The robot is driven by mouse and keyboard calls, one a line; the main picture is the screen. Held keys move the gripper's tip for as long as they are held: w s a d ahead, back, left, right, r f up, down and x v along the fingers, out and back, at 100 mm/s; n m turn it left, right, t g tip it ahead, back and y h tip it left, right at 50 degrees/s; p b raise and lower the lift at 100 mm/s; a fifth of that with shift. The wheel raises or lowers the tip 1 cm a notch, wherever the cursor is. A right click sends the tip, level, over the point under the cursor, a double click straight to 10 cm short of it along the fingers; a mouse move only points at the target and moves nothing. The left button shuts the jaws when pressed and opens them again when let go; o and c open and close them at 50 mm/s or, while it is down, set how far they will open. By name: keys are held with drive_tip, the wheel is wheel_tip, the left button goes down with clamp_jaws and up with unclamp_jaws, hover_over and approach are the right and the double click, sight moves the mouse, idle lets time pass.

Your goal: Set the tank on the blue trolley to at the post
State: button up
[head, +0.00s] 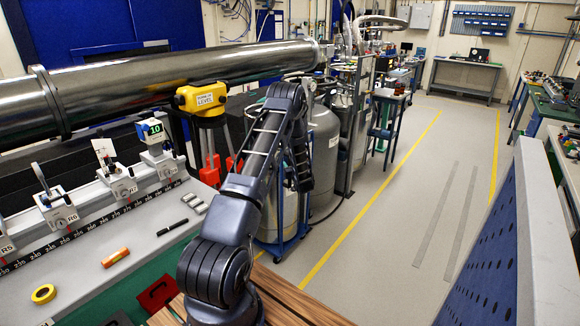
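The end of my arm, with my gripper (303,184), hangs down in front of the tank. The fingers are too small and dark to tell whether they are open, shut or touching anything. A slim upright post (356,125) stands just right of the tank, beside more silver vessels; I cannot tell whether this is the task's post.
A long steel tube (170,80) runs above a rail bench (110,225) at left, with a yellow level (203,98). Yellow lines (372,210) edge a clear grey aisle (420,200). A blue perforated panel (490,270) stands at right. Workbenches (465,78) stand farther back.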

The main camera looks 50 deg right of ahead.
drive_tip(key=v, duration=1)
drive_tip(key=shift+s+a, duration=0.25)
drive_tip(key=shift+s, duration=0.05)
